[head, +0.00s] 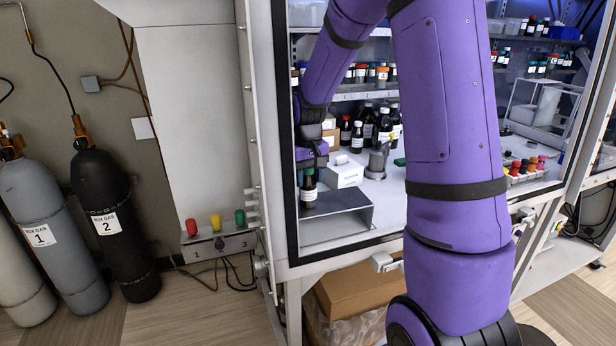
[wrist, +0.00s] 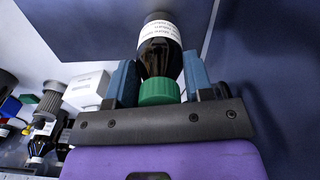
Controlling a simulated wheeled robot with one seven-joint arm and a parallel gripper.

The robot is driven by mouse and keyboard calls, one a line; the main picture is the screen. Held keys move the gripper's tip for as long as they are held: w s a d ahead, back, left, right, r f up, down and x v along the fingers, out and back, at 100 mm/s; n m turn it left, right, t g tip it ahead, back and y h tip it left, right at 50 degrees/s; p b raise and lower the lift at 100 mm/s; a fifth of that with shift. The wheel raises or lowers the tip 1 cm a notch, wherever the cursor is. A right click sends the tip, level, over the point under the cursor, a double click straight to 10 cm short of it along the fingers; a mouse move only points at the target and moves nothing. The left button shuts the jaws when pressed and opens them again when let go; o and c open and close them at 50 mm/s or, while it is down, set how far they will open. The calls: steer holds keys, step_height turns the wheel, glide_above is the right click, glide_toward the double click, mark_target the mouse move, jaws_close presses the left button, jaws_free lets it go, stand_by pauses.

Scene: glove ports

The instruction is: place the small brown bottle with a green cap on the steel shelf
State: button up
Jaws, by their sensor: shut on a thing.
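The small brown bottle (head: 308,198) with a green cap and white label is upright over the left part of the low steel shelf (head: 345,212). I cannot tell whether its base touches the shelf top or is slightly above it. My gripper (head: 308,172) is shut on the bottle near its green cap, from above. In the wrist view, the bottle (wrist: 158,50) and its green cap (wrist: 158,92) sit between the two blue fingers of my gripper (wrist: 160,80).
A white box (head: 346,172) stands behind the shelf, with a grey cylindrical holder (head: 376,165) to its right. Several dark bottles (head: 367,128) stand farther back. The enclosure's left frame post (head: 284,140) is close to my gripper. The shelf's right part is bare.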

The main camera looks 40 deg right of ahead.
steer(key=shift+f, duration=0.15)
steer(key=o, duration=1)
steer(key=shift+o, duration=0.2)
step_height(320, 180, up, 12)
steer(key=shift+r, duration=0.15)
